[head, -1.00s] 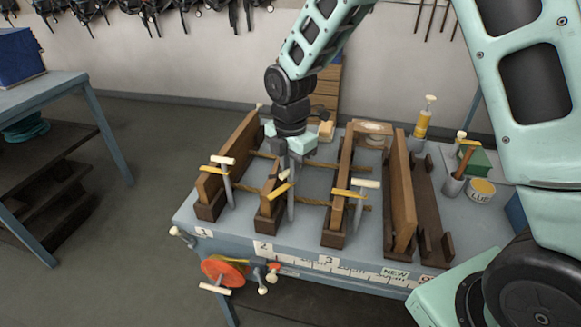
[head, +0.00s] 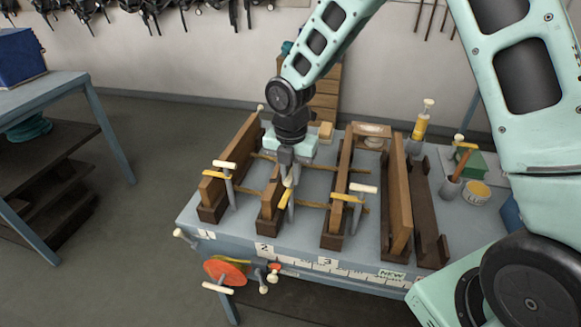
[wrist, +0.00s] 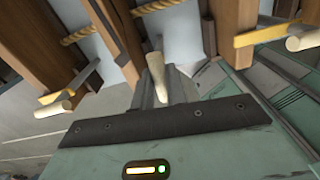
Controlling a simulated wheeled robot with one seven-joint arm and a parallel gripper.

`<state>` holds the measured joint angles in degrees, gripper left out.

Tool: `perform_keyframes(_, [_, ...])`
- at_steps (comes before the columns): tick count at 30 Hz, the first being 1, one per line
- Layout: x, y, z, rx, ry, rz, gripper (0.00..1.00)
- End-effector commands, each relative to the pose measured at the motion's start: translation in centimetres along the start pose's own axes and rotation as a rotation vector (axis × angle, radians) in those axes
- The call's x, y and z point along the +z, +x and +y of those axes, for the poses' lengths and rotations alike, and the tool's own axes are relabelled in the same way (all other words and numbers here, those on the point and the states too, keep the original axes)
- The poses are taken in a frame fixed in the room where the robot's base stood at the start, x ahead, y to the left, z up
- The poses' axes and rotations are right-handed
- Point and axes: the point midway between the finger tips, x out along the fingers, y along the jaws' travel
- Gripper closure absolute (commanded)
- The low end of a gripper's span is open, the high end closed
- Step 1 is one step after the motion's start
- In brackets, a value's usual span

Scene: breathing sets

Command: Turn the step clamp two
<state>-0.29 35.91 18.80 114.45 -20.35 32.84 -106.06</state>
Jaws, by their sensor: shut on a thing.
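Step clamp two is the middle clamp, above the label 2 (head: 264,249), on a short wooden board (head: 270,208). Its yellow bar (head: 285,194) shows just below my gripper. My gripper (head: 287,170) points down over this clamp and is shut on its pale wooden handle. In the wrist view the handle (wrist: 157,76) sits between the grey fingers and sticks out toward the camera. The fingers hide part of it.
Similar clamps stand close by on the left (head: 224,172) and right (head: 352,191), with pale handles and yellow bars. Tall boards (head: 398,195) and a rope (head: 314,205) are near. A red wheel (head: 224,271) hangs on the bench front.

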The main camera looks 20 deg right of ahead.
Motion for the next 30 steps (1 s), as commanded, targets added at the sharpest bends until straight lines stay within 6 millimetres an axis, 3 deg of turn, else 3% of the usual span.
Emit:
perform_keyframes(12, [0.13, -0.28, -0.02, 0.000, -0.279, -0.001, 1.00])
perform_keyframes(30, [0.04, -0.05, 0.04, 0.000, -0.370, -0.002, 1.00])
